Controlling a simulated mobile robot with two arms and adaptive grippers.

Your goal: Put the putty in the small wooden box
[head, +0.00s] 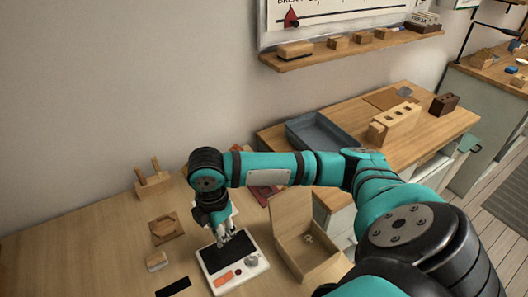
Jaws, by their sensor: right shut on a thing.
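My right gripper (227,238) points down over the dark plate of a white device (258,273) on the wooden table. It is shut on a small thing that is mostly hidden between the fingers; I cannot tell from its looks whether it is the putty. The small wooden box (322,262) stands just to the right of the device. Its lid (291,212) is raised, and a small pale mark or thing shows inside. My left gripper is not in view.
Left of the device lie a small block (156,261), a wooden piece with a round centre (166,229) and a black strip (174,287). A wooden holder (153,182) stands behind. A grey tray (322,134) is on the back bench. The table's left part is clear.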

